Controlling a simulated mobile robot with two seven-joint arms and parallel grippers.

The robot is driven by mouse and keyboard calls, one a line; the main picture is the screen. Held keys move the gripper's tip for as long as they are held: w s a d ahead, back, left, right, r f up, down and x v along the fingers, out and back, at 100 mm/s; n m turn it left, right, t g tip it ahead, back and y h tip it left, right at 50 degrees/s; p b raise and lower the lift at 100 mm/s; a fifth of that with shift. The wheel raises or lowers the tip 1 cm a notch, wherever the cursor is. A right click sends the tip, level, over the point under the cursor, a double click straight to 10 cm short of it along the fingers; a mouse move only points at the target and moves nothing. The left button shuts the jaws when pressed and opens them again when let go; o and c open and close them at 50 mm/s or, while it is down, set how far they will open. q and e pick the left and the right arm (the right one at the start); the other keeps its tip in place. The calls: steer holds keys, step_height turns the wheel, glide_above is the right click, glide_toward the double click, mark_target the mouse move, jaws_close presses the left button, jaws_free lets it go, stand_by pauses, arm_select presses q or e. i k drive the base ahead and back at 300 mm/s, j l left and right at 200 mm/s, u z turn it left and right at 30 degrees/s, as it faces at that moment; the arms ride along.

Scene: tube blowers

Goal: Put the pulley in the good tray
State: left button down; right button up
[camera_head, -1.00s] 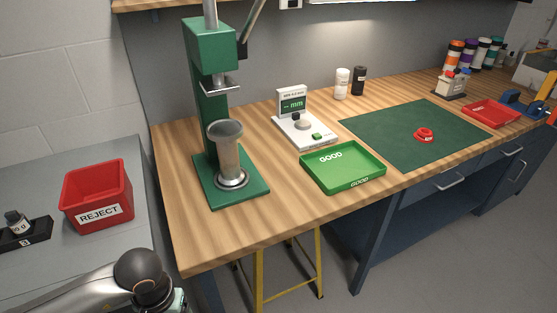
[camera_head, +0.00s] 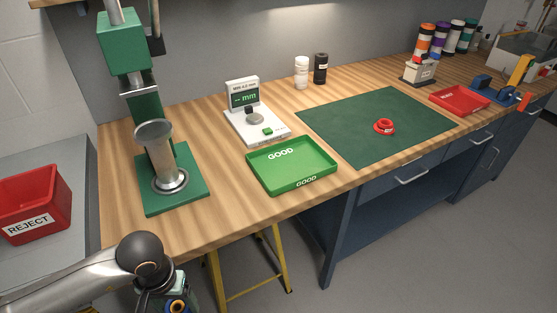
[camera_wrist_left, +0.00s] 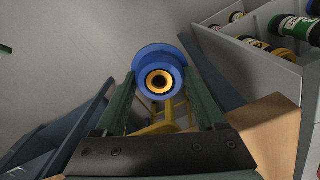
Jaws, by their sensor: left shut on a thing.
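My left gripper (camera_head: 172,300) is low at the bottom left of the head view, in front of the bench. It is shut on a blue pulley (camera_head: 178,307) with an orange ring at its centre. The left wrist view shows the pulley (camera_wrist_left: 149,61) between the two dark green fingers (camera_wrist_left: 160,88). The green good tray (camera_head: 305,169) lies empty at the front edge of the wooden bench, up and right of the gripper. My right gripper is not in view.
A green press (camera_head: 190,196) and a gauge (camera_head: 262,128) stand by the tray. A red part (camera_head: 384,126) lies on the green mat (camera_head: 345,135). The red reject bin (camera_head: 40,190) is at left. A yellow-legged stool (camera_head: 282,262) stands under the bench edge.

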mark_target(290, 165)
steer(key=i+l, duration=0.1)
steer(key=l, duration=0.2)
steer(key=i+l+z, duration=0.1)
steer(key=l, duration=0.25)
steer(key=i+l, duration=0.15)
steer(key=l, duration=0.15)
steer(key=i+l, duration=0.1)
steer(key=l, duration=0.2)
steer(key=z, duration=0.05)
